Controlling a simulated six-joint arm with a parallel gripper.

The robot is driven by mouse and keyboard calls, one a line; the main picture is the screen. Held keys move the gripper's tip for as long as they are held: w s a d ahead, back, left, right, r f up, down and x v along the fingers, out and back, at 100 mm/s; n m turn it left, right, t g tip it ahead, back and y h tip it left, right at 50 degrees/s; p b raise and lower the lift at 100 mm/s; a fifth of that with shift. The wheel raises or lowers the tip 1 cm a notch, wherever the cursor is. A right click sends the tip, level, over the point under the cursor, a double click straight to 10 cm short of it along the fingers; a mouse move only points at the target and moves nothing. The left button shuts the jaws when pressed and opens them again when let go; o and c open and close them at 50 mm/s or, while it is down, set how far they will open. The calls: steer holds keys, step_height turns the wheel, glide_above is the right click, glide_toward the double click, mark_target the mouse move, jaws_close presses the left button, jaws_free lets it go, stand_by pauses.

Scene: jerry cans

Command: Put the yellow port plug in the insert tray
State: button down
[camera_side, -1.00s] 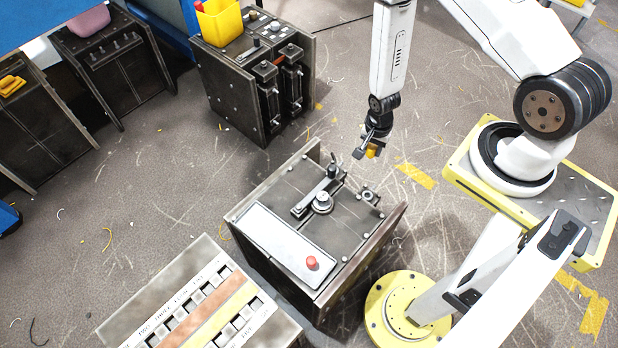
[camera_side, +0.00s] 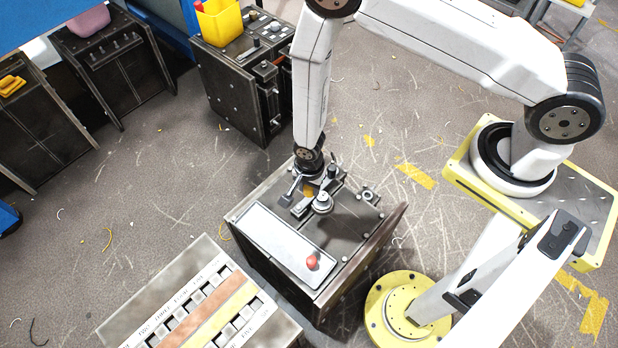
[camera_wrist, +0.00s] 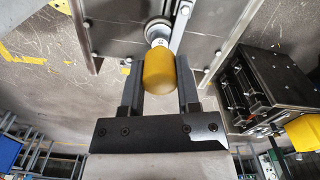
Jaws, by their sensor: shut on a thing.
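My gripper (camera_side: 302,193) is over the back-left part of the dark metal workstation in the side view. It is shut on the yellow port plug (camera_wrist: 159,72), which sits between the two fingers in the wrist view. In the side view only a small piece of the plug shows between the fingers. The insert tray (camera_side: 213,311), which I take to be the slotted panel with orange and yellow strips and printed number words, lies at the lower left, apart from my gripper.
The workstation has a white panel, a red button (camera_side: 312,262) and a raised metal fixture (camera_side: 323,202) close to my gripper. A dark cabinet (camera_side: 237,95) carrying a yellow bin (camera_side: 220,22) stands behind. Floor at the left is mostly clear.

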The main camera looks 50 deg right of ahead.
steer(key=s+a+f, duration=0.1)
steer(key=a+f, duration=0.4)
stand_by(0.5)
glide_above(258, 223)
steer(key=shift+s+d+f, duration=0.1)
steer(key=shift+f, duration=4.55)
steer(key=shift+f, duration=0.2)
steer(key=shift+w+f, duration=0.15)
steer(key=shift+w, duration=0.05)
steer(key=shift+f, duration=1.4)
